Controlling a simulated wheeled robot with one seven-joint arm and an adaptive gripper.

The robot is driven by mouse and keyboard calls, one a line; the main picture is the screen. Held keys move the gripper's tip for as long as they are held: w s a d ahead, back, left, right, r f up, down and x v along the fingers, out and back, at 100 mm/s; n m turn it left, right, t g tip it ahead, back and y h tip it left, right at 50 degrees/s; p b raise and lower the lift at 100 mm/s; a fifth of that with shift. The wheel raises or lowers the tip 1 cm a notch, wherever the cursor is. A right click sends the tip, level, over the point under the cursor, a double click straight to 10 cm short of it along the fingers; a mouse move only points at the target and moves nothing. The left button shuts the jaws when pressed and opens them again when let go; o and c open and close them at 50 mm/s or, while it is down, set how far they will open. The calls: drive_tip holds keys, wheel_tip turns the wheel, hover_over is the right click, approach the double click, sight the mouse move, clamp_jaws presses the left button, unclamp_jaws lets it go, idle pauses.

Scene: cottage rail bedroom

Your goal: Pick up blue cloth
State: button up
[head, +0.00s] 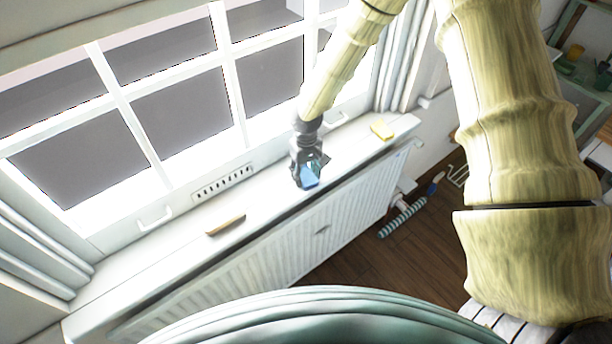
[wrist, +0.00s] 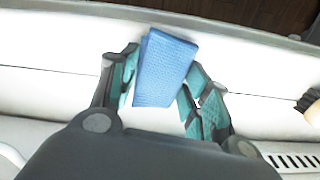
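The blue cloth (wrist: 165,70) is a folded, textured rectangle lying on the white window sill (head: 270,195). It also shows in the head view (head: 308,178), partly hidden by the gripper. My gripper (wrist: 158,85) is over the sill, with its two teal-padded fingers spread on either side of the cloth. The left finger is very near or touching the cloth's left edge; the right finger is close to its lower right edge. I cannot tell whether either finger presses on it. The cloth looks flat and unsqueezed.
A yellow block-like item (head: 382,130) lies on the sill to the right, and a brown wooden piece (head: 226,225) to the left. The window (head: 185,100) stands right behind the sill. A white radiator (head: 310,235) is below its front edge.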

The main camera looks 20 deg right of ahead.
sight(306, 173)
drive_tip(key=shift+r, duration=0.15)
drive_tip(key=shift+r+b, duration=0.9)
drive_tip(key=shift+r, duration=0.05)
drive_tip(key=shift+r+b, duration=0.3)
drive_tip(key=shift+r, duration=0.2)
drive_tip(key=s+a+r+b, duration=0.1)
drive_tip(key=s+a+b, duration=0.1)
drive_tip(key=s, duration=0.5)
drive_tip(key=s+a+b, duration=0.2)
drive_tip(key=s+b, duration=0.2)
drive_tip(key=s, duration=0.4)
drive_tip(key=shift+s+a+r, duration=0.2)
drive_tip(key=shift+a+r, duration=0.15)
drive_tip(key=shift+r, duration=0.05)
